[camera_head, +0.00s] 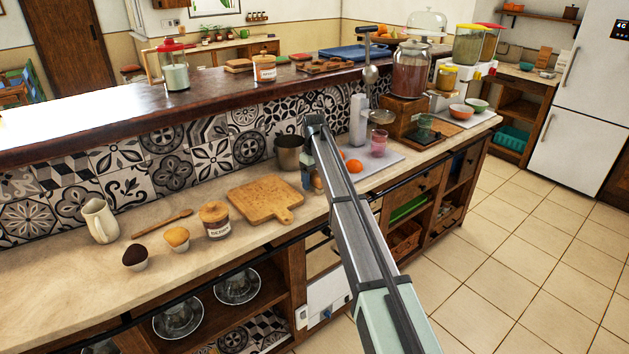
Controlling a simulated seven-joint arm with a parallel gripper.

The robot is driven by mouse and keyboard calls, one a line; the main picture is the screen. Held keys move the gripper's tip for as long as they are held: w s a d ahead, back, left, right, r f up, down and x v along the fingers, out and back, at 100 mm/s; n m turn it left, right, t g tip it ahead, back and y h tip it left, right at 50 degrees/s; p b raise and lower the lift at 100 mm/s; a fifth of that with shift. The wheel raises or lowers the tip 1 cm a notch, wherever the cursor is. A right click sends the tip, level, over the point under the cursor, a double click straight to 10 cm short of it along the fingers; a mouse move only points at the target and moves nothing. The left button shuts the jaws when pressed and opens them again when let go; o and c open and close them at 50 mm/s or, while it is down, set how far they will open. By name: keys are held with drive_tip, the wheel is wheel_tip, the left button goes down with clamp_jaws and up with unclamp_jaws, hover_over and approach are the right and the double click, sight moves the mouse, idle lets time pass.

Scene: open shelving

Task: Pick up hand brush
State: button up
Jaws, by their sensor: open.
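I cannot clearly make out a hand brush. A slim brown wooden implement (162,223) lies on the counter between the white pitcher and the cutting board; I cannot tell whether it is a brush. My gripper (312,184) is small in view at the far end of my arm, low over the counter beside the metal pot. It is open, and I see nothing held in it. My arm hides part of the counter behind it.
The counter (60,290) holds a white pitcher (101,221), two muffins, a lidded jar (215,220), a cutting board (265,198) and a metal pot (289,153). A raised dark ledge (120,113) runs behind. Tiled floor (500,260) is clear at right.

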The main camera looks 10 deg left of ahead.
drive_tip(key=shift+f, duration=0.45)
drive_tip(key=shift+c, duration=0.3)
drive_tip(key=c, duration=1.1)
